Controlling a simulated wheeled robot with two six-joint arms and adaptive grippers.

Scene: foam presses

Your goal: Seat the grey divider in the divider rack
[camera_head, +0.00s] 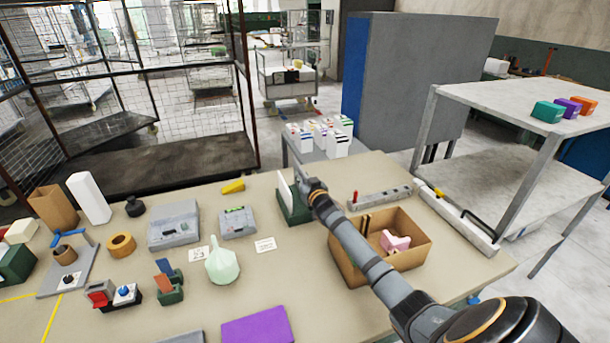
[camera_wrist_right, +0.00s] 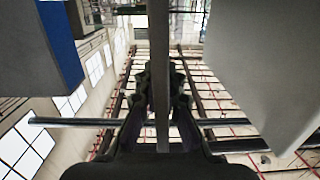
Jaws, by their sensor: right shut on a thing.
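My right gripper (camera_head: 313,188) is at the dark green divider rack (camera_head: 294,216) near the back edge of the table. It is shut on the grey divider, which shows edge-on as a thin upright grey strip (camera_wrist_right: 160,75) between the fingers in the right wrist view. In the head view the gripper hides most of the divider, and I cannot tell how deep it sits in the rack. A pale panel (camera_head: 284,191) stands upright at the rack's left side. A large grey panel (camera_wrist_right: 255,65) fills the right of the wrist view. My left gripper is out of view.
An open cardboard box (camera_head: 345,262) with a pink piece stands right of the rack, under my right forearm. A grey strip block (camera_head: 380,199) lies behind it. A yellow wedge (camera_head: 232,187) and grey fixtures (camera_head: 237,223) lie left. Table between rack and fixtures is fairly clear.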

